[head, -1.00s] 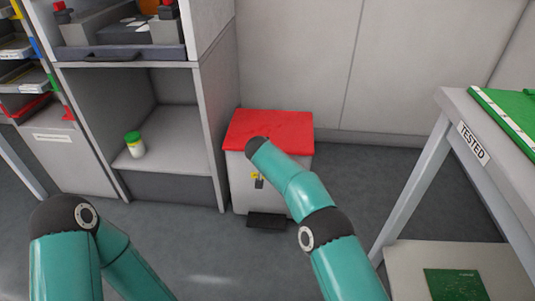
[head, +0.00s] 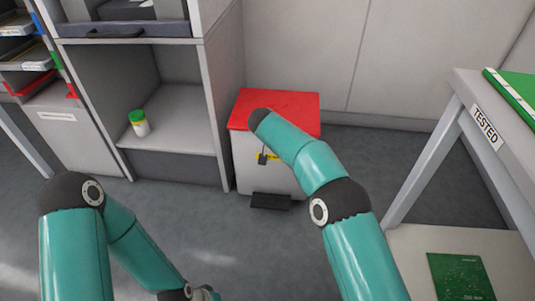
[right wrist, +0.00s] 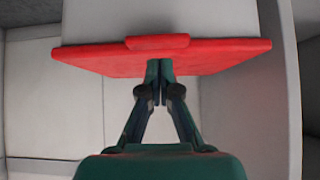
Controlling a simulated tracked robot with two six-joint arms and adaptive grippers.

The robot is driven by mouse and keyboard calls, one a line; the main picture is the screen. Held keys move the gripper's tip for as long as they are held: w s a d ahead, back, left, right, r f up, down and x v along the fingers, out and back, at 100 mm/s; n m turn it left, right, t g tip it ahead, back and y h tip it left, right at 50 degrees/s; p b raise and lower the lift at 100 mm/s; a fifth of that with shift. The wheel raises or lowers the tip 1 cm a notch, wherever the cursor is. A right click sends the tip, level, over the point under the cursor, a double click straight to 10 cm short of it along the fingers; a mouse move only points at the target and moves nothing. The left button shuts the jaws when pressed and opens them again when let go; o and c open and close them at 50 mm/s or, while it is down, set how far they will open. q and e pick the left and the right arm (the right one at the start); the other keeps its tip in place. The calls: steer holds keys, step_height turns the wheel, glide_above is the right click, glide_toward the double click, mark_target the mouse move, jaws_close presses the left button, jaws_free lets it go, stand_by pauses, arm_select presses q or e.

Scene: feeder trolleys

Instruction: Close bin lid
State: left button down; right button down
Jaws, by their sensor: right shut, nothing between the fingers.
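The bin (head: 248,165) is a pale box with a red lid (head: 285,103) and a dark pedal at its foot. The lid lies flat across the top in the head view, with no gap that I can make out. My right arm crosses in front of the bin and hides its right side; the right gripper is hidden there. In the right wrist view my right gripper (right wrist: 158,68) is shut and empty, its tips overlapping the red lid (right wrist: 95,58) by the lid's raised tab; I cannot tell if they touch. My left gripper is out of view.
A grey shelf unit (head: 215,110) stands just left of the bin, with a green-capped jar (head: 139,123) inside. The trolley marked TESTED (head: 487,127) is at right, with a green board (head: 460,277) on its lower shelf. A wall is behind the bin.

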steer(key=s+f+b, duration=0.2)
steer(key=s, duration=0.6)
steer(key=shift+a+f, duration=0.2)
steer(key=shift+a, duration=0.2)
